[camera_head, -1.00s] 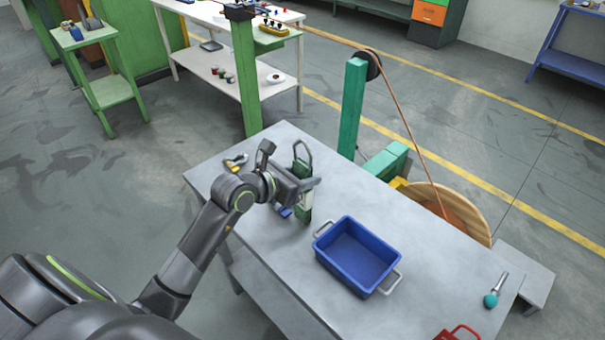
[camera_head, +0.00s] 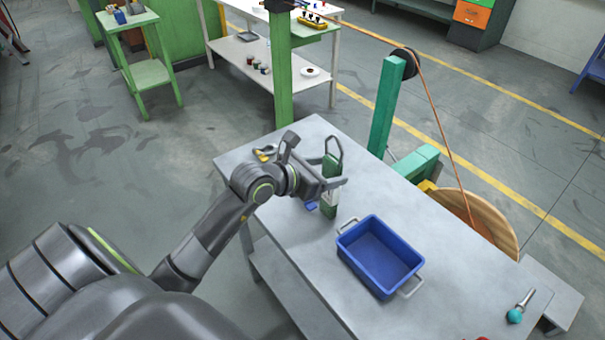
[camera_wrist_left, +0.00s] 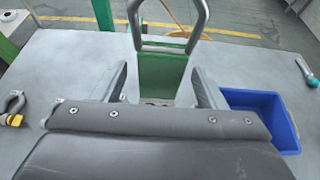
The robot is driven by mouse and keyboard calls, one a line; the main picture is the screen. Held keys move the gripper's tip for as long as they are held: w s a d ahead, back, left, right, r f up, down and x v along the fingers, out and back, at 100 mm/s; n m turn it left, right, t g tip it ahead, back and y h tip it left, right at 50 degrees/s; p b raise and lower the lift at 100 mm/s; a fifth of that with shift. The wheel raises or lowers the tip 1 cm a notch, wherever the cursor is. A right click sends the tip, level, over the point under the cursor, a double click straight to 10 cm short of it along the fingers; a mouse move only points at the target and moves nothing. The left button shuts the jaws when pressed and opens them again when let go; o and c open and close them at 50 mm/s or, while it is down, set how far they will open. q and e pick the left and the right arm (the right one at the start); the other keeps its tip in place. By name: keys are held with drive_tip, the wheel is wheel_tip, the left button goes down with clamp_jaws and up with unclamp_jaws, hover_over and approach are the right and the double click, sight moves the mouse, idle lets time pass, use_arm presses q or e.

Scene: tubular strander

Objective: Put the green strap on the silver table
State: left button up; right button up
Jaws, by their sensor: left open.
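An upright green piece with a grey loop on top, which looks like the green strap (camera_head: 329,168), stands on the grey-silver table (camera_head: 400,225). It also shows in the left wrist view (camera_wrist_left: 163,75), between my fingers. My left gripper (camera_head: 334,190) is open around its body, one finger on each side. In the left wrist view the left gripper (camera_wrist_left: 162,88) has gaps beside the green body. The lower part of the piece is hidden behind the gripper there. My right gripper is not in view.
A blue bin (camera_head: 380,256) with metal handles stands right of the green piece. A shackle with yellow (camera_head: 264,154) lies near the table's left corner. A small blue item (camera_head: 311,206) lies by the gripper. A teal-ended tool (camera_head: 519,308) lies at right. The front middle tabletop is clear.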

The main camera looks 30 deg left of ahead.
use_arm(q)
drive_tip(key=v, duration=1)
drive_tip(key=shift+d, duration=0.15)
